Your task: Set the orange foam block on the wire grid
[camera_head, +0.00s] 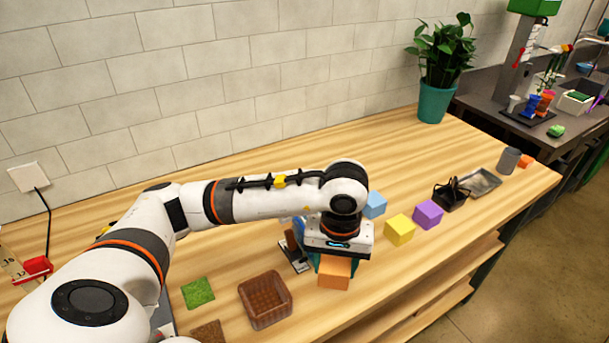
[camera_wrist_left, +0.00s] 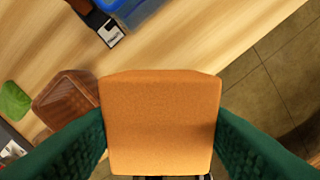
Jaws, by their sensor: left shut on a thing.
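The orange foam block (camera_head: 335,274) is held between the teal fingers of my left gripper (camera_head: 337,262), near the front edge of the table. In the left wrist view the block (camera_wrist_left: 160,120) fills the middle, with a green finger pressed on each side. Floor shows beside it there, past the table edge. I cannot tell its exact height above the table. I cannot make out the wire grid for certain in either view; the arm and block hide part of the table. My right gripper is not in view.
A brown basket (camera_head: 265,300) and a green mat (camera_head: 198,292) lie left of the block. Blue (camera_head: 374,205), yellow (camera_head: 400,229) and purple (camera_head: 428,214) blocks stand to the right. Beyond are a black wire holder (camera_head: 450,196), metal tray (camera_head: 484,182) and potted plant (camera_head: 436,102).

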